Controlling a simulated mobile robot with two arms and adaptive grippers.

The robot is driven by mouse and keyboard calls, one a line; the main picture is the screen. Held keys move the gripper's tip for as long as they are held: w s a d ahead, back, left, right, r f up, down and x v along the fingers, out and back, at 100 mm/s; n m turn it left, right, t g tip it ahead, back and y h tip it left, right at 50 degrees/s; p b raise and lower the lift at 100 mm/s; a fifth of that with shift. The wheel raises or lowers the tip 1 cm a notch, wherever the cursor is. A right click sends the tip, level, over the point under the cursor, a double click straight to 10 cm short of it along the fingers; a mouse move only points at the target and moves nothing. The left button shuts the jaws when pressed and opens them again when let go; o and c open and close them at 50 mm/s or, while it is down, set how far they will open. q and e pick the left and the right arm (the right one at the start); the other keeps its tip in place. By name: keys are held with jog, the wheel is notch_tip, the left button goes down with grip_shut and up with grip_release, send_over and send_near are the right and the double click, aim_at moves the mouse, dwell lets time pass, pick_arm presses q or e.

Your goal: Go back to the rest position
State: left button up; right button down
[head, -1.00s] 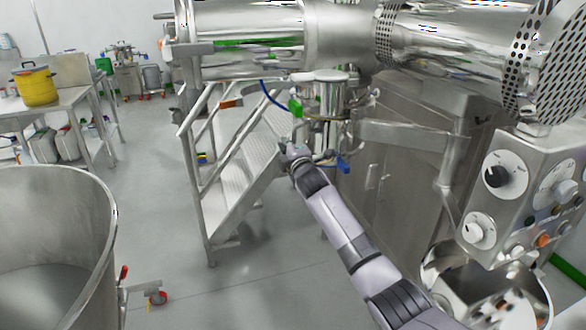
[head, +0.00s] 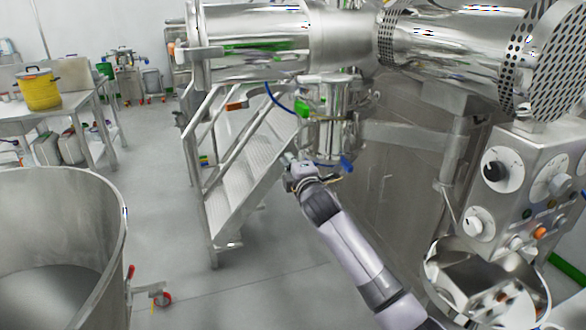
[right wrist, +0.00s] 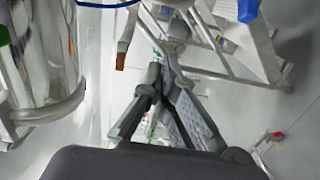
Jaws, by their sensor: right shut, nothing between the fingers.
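My right arm reaches up from the bottom right of the head view. Its right gripper (head: 289,158) is small and partly hidden by the wrist. In the right wrist view the two dark fingers (right wrist: 158,75) come together at the tips, shut and empty. In the head view the gripper is in front of the steel steps and just left of and below the steel outlet (head: 333,110) with a green part (head: 302,108) and a blue handle (head: 346,163). My left gripper is not in view.
The metal steps (head: 240,165) stand behind the gripper. A big steel drum (head: 62,215) is at the left. A control panel (head: 540,190) with knobs is at the right, above a steel bowl (head: 485,270). Floor between drum and arm is clear.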

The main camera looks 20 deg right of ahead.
jog(key=s+d+f+m+g, duration=0.1)
jog(key=s+f+m+g, duration=0.2)
jog(key=f, duration=1.2)
jog(key=s+d+f+m+g, duration=0.15)
jog(key=s+f, duration=0.45)
jog(key=f, duration=0.8)
jog(key=s+f+m+g, duration=0.2)
jog(key=s+f, duration=0.5)
jog(key=f, duration=0.4)
jog(key=s+f+m+g, duration=0.2)
jog(key=s+f+g, duration=0.1)
jog(key=s+f, duration=0.55)
jog(key=s+f+m+g, duration=0.3)
jog(key=s+f+g, duration=0.1)
jog(key=s+f, duration=1.45)
jog(key=s+f+m+g, duration=0.1)
jog(key=s+f+m, duration=0.1)
jog(key=s, duration=1.1)
jog(key=s+a+f+m+g, duration=0.1)
jog(key=s+f+m+g, duration=0.1)
jog(key=s, duration=1.1)
jog(key=shift+s+f, duration=0.35)
